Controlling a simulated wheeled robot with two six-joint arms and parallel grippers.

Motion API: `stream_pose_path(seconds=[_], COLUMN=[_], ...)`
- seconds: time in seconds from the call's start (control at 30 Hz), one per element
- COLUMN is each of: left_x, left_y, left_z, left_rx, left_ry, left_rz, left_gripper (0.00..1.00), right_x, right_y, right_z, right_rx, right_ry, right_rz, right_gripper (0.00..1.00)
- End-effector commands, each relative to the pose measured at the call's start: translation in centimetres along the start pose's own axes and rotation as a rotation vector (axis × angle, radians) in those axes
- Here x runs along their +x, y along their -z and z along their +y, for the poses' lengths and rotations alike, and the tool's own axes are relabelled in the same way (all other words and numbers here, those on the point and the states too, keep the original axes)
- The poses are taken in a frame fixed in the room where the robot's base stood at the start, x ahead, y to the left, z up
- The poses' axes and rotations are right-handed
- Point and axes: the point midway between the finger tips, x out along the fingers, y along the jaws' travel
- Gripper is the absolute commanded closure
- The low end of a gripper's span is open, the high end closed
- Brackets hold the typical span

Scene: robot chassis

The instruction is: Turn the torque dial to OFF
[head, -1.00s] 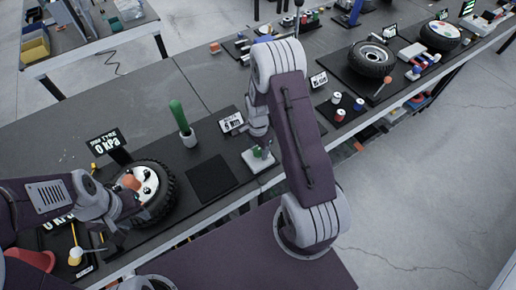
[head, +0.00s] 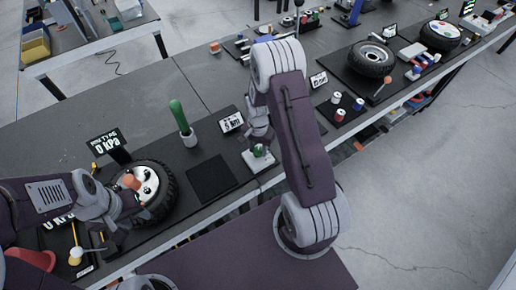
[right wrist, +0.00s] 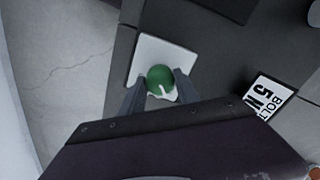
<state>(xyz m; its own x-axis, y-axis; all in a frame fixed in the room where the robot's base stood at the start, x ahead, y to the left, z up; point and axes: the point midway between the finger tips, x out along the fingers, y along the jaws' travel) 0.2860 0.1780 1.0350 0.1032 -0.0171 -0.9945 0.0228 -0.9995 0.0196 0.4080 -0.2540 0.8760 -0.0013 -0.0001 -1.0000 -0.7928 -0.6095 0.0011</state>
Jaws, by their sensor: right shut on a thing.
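The torque dial is a green round knob (right wrist: 160,78) with a white pointer mark, on a white square base (right wrist: 146,50) at the bench edge. In the head view the knob (head: 259,150) shows below my right arm. My right gripper (right wrist: 161,88) is shut on the knob, one finger on each side of it. The white pointer points toward the bottom of the right wrist view. I see no OFF mark. A display (head: 231,122) reading "5" stands beside the dial. My left gripper (head: 112,232) is over the left of the bench, its fingers too unclear to judge.
A wheel (head: 158,184) lies near my left gripper, with a "0 kPa" display (head: 107,143) behind it. A green-handled tool (head: 178,117) stands in a white cup left of the dial. A black mat (head: 210,180) lies bare between wheel and dial.

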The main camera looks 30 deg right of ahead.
Motion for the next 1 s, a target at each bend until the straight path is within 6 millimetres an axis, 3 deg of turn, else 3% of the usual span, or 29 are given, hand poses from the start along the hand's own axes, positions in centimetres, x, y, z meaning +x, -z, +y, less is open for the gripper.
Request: stream_pose_path(seconds=[0.6,1.0], left_x=[-0.24,-0.29], left_y=[0.02,0.03], left_z=[0.00,0.01], left_rx=[0.000,0.000], left_ry=[0.000,0.000], left_rz=[0.000,0.000], left_gripper=[0.64,0.64], right_x=[-0.13,-0.14], right_y=[0.13,0.16], right_z=[-0.13,-0.17], right_rx=[-0.554,-0.764], right_ry=[0.002,0.002], right_rz=[0.004,0.006], right_gripper=[1.00,1.00])
